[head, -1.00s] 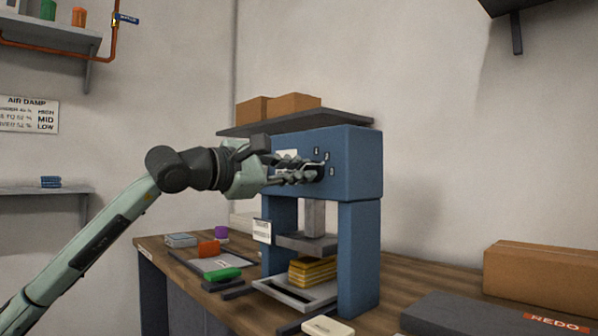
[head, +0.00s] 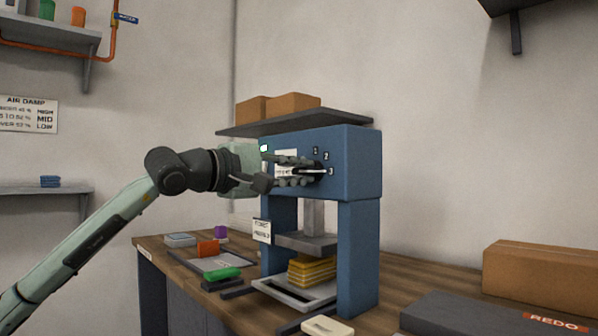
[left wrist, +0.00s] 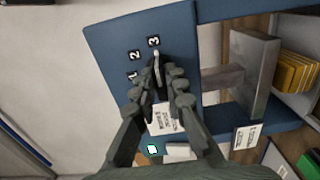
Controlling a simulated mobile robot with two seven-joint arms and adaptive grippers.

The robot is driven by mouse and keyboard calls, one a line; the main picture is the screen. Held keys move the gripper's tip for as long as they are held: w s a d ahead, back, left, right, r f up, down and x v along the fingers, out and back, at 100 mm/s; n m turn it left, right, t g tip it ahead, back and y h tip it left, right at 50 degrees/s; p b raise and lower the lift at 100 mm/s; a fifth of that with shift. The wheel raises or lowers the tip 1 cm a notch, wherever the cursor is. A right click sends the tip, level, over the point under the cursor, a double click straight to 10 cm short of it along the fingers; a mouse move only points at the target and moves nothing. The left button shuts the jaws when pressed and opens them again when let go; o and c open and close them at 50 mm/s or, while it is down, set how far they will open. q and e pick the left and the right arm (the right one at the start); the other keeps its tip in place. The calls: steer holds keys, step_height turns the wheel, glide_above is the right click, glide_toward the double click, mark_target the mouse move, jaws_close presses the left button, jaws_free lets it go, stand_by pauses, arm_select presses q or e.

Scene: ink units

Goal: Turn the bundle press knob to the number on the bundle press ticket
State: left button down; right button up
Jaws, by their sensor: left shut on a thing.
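The blue bundle press (head: 360,160) stands on the workbench. Its dark knob (head: 319,167) is on the front face, beside the numbers 1, 2 and 3. My left gripper (head: 308,174) is shut on the knob, and its fingers hide part of it. In the left wrist view the fingers (left wrist: 161,92) sit on both sides of the knob (left wrist: 157,73), and its white pointer line points toward the 3 (left wrist: 154,41). A small white ticket (head: 262,230) hangs on the press's left post; its print is too small to read. My right gripper is not in view.
Yellow stacked sheets (head: 312,270) lie under the press plate. A green item (head: 222,273), an orange block (head: 208,248) and a clipboard lie left of the press. A cardboard box (head: 540,270) and a dark REDO tray (head: 470,318) are at right.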

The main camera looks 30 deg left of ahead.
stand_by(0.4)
arm_select(q)
steer(key=c, duration=1.6)
jaws_free()
steer(key=shift+o, duration=0.2)
steer(key=shift+s+a, duration=0.1)
steer(key=v, duration=0.5)
glide_toward(300, 172)
steer(key=shift+v, duration=1.25)
